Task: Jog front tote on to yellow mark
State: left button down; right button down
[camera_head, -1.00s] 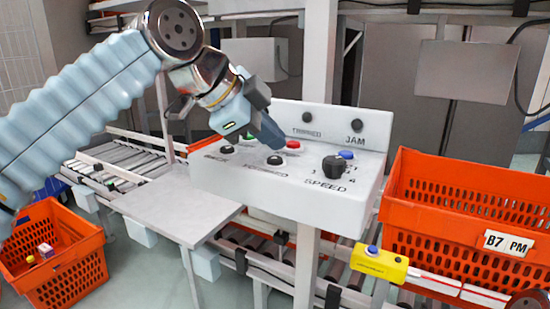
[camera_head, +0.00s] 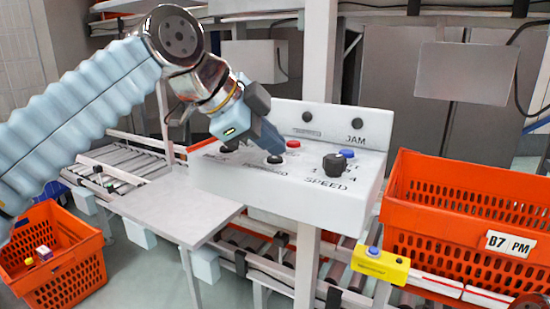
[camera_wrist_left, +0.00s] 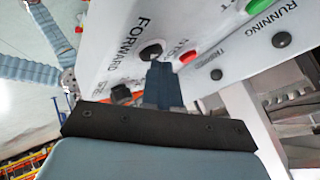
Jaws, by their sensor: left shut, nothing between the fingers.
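A white control box (camera_head: 230,178) carries a black FORWARD button (camera_head: 274,159), a red button (camera_head: 293,144), a blue button (camera_head: 347,154) and a black SPEED knob (camera_head: 335,164). My left gripper (camera_head: 273,148) is shut and empty, its tips at the FORWARD button and partly covering it. In the left wrist view the fingertips (camera_wrist_left: 161,68) overlap the edge of that button (camera_wrist_left: 150,50); whether it is pressed in I cannot tell. An orange tote (camera_head: 450,228) labelled B7 PM stands at the right by the rollers. I see no clear yellow floor or belt mark. My right gripper is out of view.
A yellow box (camera_head: 380,265) with a blue button sits beside the conveyor, left of the tote. Another orange tote (camera_head: 65,272) with small items stands low at the left. A grey plate (camera_head: 175,208) juts out left of the control box.

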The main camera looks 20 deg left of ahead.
aim_at(271, 160)
pick_arm(q)
jog(key=shift+f, duration=0.25)
dwell(0.4)
jog(key=shift+r+p, duration=0.75)
jog(key=shift+r, duration=0.15)
notch_tip(271, 160, up, 5)
jog(key=p, duration=0.4)
jog(key=shift+p, duration=0.4)
